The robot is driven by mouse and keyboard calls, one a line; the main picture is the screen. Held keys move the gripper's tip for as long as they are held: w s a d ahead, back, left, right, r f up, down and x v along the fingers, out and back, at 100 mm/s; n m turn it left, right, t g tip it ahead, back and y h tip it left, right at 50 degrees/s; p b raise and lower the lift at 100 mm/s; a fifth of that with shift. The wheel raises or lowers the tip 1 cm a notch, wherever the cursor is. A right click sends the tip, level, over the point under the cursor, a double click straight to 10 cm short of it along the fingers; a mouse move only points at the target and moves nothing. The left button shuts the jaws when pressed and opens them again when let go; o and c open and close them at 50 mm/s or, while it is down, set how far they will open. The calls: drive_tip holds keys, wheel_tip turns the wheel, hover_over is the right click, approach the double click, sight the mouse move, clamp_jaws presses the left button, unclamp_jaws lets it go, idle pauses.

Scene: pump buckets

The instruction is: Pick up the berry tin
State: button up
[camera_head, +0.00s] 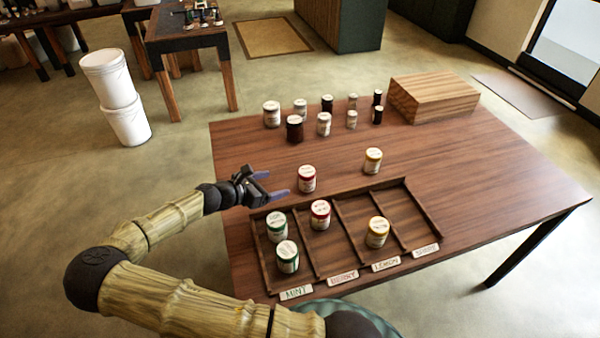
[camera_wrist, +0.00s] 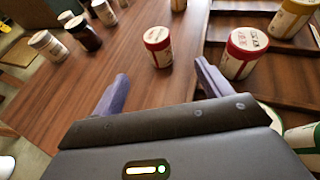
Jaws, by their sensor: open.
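A berry tin (camera_head: 307,179), white with a red band, stands upright on the table just behind the divided tray. It also shows in the wrist view (camera_wrist: 158,47), ahead of the space between my fingers. Another red-banded tin (camera_head: 320,214) stands in the tray's berry compartment; in the wrist view it is right of my right finger (camera_wrist: 245,54). My gripper (camera_head: 274,187) is open and empty, left of the loose berry tin and apart from it. Its two purple fingers also show in the wrist view (camera_wrist: 160,90).
The tray (camera_head: 408,182) has compartments labelled mint, berry, lemon and a fourth. Two green-banded tins (camera_head: 288,257) stand in mint and a yellow one (camera_head: 377,232) in lemon. Another yellow tin (camera_head: 373,161) stands behind the tray. Several jars (camera_head: 294,128) and a wooden box (camera_head: 433,98) are farther back.

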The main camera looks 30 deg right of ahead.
sight(300, 176)
drive_tip(key=shift+w, duration=0.35)
drive_tip(key=shift+r, duration=0.1)
drive_tip(key=p+x, duration=0.1)
drive_tip(key=x, duration=1.1)
drive_tip(key=shift+p, duration=0.35)
drive_tip(key=shift+d, duration=0.15)
drive_tip(key=shift+w, duration=0.1)
